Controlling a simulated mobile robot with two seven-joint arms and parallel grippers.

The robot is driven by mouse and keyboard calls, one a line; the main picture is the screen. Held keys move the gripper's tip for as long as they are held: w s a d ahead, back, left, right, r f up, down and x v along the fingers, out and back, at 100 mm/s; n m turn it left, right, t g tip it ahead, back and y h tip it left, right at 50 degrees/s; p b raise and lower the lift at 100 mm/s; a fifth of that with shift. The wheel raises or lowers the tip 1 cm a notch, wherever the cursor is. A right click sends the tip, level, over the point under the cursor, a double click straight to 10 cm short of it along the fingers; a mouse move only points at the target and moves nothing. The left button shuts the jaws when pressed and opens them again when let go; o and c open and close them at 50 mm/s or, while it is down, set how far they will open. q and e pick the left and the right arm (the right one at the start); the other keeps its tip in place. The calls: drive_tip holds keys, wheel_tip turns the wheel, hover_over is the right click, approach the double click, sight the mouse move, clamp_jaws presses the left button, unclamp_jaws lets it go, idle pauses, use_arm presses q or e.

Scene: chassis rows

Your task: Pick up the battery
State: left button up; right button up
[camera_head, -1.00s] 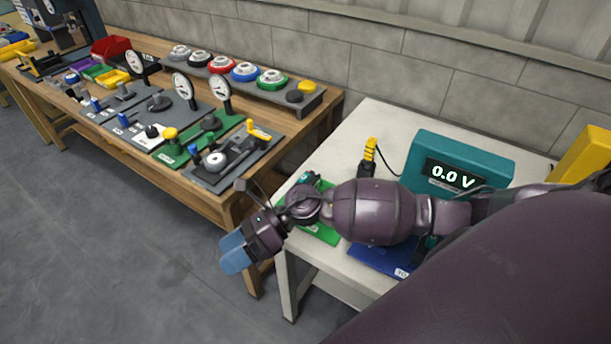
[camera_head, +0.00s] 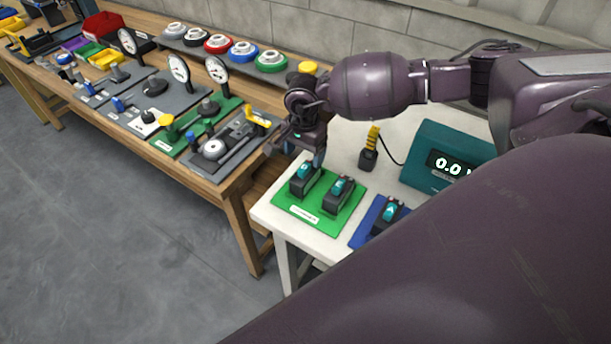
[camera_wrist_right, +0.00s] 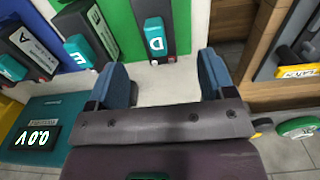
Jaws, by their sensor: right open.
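Two dark blocks with teal tops sit on a green mat (camera_head: 325,223) on the white table: a left one (camera_head: 304,178) and a right one (camera_head: 340,190). A similar block (camera_head: 390,212) sits on the blue mat (camera_head: 364,231), partly hidden by my arm. I cannot tell which part is the battery. In the wrist view, a teal piece marked D (camera_wrist_right: 155,38) lies ahead, between the lines of my fingers. My right gripper (camera_head: 307,156) is open and empty, just behind and above the left block. My left gripper is out of view.
A teal meter (camera_head: 432,165) reading 0.0 stands right of the green mat. A wooden bench (camera_head: 235,190) with gauges and fixtures is at left.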

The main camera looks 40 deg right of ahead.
sight(305, 165)
drive_tip(key=shift+s+d+f+p, duration=0.1)
drive_tip(key=shift+f+p, duration=0.1)
drive_tip(key=shift+f, duration=1.6)
drive_tip(key=shift+s+f+p, duration=0.1)
drive_tip(key=shift+f+p, duration=0.05)
drive_tip(key=shift+f, duration=1.65)
drive_tip(key=c, duration=1.2)
drive_tip(key=shift+w, duration=0.1)
drive_tip(key=shift+c, duration=0.9)
drive_tip(key=shift+r, duration=0.15)
